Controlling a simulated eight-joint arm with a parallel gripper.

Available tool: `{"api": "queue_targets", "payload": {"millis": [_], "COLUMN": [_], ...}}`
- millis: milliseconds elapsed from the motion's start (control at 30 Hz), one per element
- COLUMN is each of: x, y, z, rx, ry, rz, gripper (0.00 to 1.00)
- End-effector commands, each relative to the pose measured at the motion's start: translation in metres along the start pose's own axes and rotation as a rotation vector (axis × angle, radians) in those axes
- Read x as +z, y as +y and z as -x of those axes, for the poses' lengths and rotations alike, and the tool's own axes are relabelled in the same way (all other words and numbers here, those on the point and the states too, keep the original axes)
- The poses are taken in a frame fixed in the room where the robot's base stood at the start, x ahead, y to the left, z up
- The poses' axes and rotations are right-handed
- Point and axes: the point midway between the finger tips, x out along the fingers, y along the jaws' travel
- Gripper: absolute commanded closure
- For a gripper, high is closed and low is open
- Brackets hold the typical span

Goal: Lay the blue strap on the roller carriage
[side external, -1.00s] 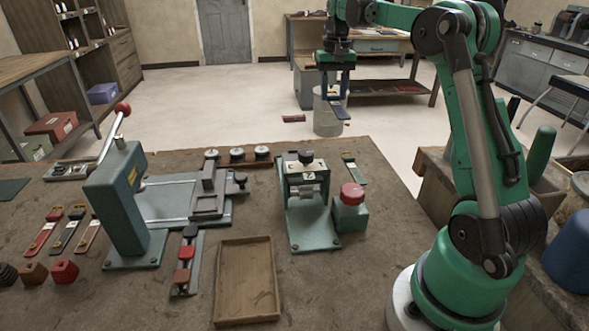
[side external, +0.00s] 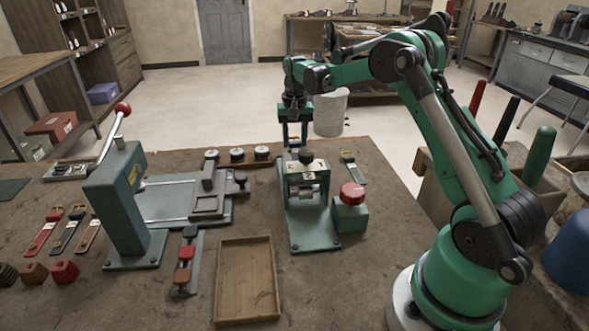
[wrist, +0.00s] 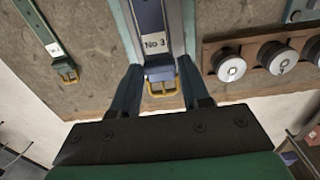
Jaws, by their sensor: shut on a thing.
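The blue strap (wrist: 160,73) shows in the wrist view with a "No 3" label and a brass buckle (wrist: 161,88) at its near end. My gripper (wrist: 158,80) is shut on the strap near the buckle. In the side view my gripper (side external: 295,147) points down just behind the green roller carriage (side external: 315,236), which has a metal roller and a dark knob on top. In the wrist view the strap runs away from my gripper between greenish edges. The strap is mostly hidden in the side view, and I cannot tell whether it touches the carriage.
A red-capped green block (side external: 350,215) stands right of the carriage, with a green strap (side external: 348,167) behind it. A rack of spools (side external: 237,154) lies to the left. The lever press (side external: 128,205) and wooden tray (side external: 247,280) are further left and in front.

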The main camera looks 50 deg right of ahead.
Motion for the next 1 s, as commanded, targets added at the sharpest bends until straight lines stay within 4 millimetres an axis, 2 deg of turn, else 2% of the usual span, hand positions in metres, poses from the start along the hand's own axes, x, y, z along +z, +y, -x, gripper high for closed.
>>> {"api": "queue_targets", "payload": {"millis": [100, 233, 633, 667, 733, 767, 1000], "x": [0.000, 0.000, 0.000, 0.000, 0.000, 0.000, 0.000], "y": [0.000, 0.000, 0.001, 0.001, 0.001, 0.001, 0.001], "z": [-0.018, -0.033, -0.038, -0.038, -0.038, -0.038, -0.038], "rx": [0.000, 0.000, 0.000, 0.000, 0.000, 0.000, 0.000], "ry": [0.000, 0.000, 0.000, 0.000, 0.000, 0.000, 0.000], "rz": [0.000, 0.000, 0.000, 0.000, 0.000, 0.000, 0.000], "gripper": [1.00, 1.00, 1.00, 0.54, 0.34, 0.28, 0.28]}}
